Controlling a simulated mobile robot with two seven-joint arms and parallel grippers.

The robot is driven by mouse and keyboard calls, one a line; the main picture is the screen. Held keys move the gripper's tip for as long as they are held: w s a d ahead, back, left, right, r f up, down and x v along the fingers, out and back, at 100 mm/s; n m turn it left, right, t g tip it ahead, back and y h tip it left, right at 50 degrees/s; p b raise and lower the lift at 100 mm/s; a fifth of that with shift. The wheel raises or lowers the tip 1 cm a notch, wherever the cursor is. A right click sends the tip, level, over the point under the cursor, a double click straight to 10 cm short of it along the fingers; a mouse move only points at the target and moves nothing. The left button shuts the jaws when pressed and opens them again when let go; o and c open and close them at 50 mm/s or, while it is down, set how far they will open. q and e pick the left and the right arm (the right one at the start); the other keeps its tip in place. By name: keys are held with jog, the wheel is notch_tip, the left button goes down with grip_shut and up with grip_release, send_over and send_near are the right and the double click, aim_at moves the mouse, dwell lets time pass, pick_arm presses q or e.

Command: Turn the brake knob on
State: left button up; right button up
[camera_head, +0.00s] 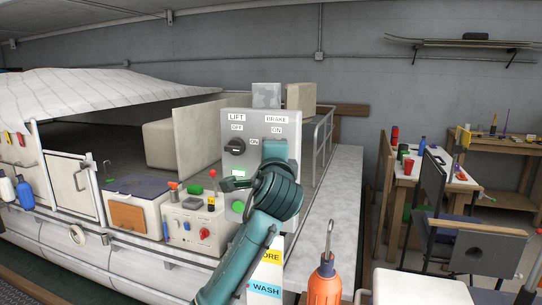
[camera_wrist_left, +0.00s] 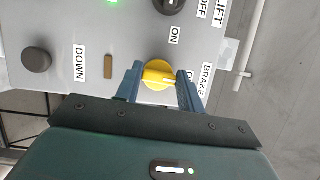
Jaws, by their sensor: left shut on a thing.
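The yellow brake knob (camera_wrist_left: 158,75) sits on the grey control panel (camera_wrist_left: 130,45) in the left wrist view, below the BRAKE label. My left gripper (camera_wrist_left: 160,90) has one finger on each side of the knob and is shut on it. The knob's raised ridge runs roughly sideways in this view. In the head view my left gripper (camera_head: 275,155) is against the right part of the panel (camera_head: 233,122), under the BRAKE and ON labels, and hides the knob. My right gripper is not in view.
A black lift knob (camera_head: 235,146) is left of my gripper. A lit green button (camera_head: 238,207) is lower on the panel. A box with a red knob (camera_head: 203,233) stands left of my arm. An orange bottle (camera_head: 325,284) stands at the front. A metal railing (camera_head: 322,140) is behind the panel.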

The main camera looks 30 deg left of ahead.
pick_arm(q)
jog(key=shift+n, duration=0.4)
jog(key=o, duration=1)
jog(key=shift+c, duration=0.2)
jog(key=b+v, duration=0.2)
jog(key=v, duration=1.1)
jog(key=shift+r, duration=0.15)
jog(key=shift+d, duration=0.1)
